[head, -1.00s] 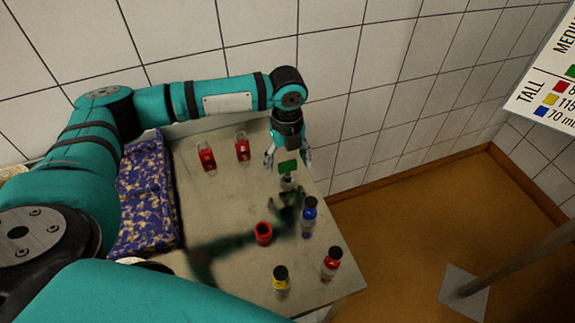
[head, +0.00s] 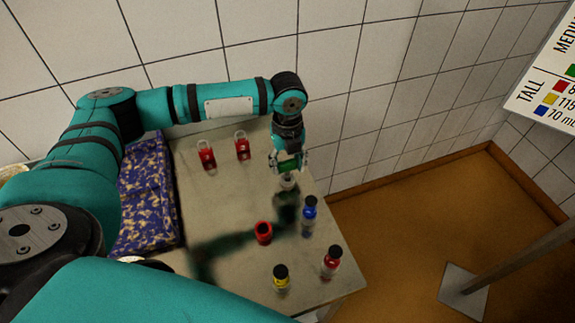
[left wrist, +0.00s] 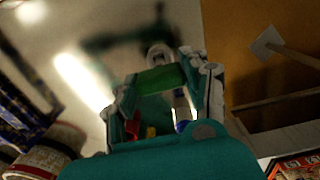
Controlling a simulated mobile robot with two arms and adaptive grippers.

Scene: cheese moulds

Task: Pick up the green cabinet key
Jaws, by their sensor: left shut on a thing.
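The green cabinet key shows as a green block (head: 288,166) at the right side of the table, above a small pale round piece (head: 287,181). My left gripper (head: 288,163) points down over it and is shut on the green block from both sides. In the left wrist view the green block (left wrist: 160,78) lies between the fingertips, with the pale piece (left wrist: 158,52) just beyond it. I cannot tell whether the key still touches the pale piece. The key's lower part is hidden. My right gripper is not in view.
A blue bottle (head: 309,217), a red bottle (head: 331,262), a yellow bottle (head: 281,278) and a red cup (head: 264,233) stand nearer on the table (head: 215,215). Two red padlock-like things (head: 207,155) (head: 242,146) lie farther back. A patterned cloth (head: 147,195) lies left. Tiled wall behind.

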